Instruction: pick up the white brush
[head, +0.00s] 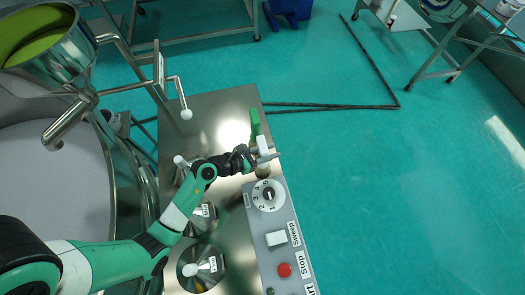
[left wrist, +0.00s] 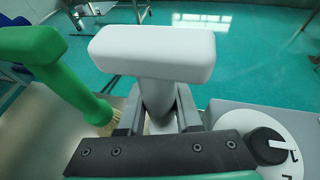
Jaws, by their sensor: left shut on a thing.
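The white brush (head: 262,144) is at the right edge of the steel table, just behind the control panel. In the left wrist view its white T-shaped handle (left wrist: 152,55) fills the middle, upright between the two fingers. My left gripper (head: 264,157) is shut on its stem. The lower end of the white brush is mostly hidden by the fingers, and I cannot tell whether it touches the table. A green brush (head: 256,124) stands close behind it; its green handle (left wrist: 62,72) and pale bristles show left of the fingers. My right gripper is not in view.
The control panel (head: 283,240) with a dial (head: 268,195), a white switch and a red stop button (head: 284,270) lies close to the gripper. White-handled parts (head: 205,266) stand on the steel table (head: 215,112). A large round sieve (head: 50,165) is at left. Open floor lies at right.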

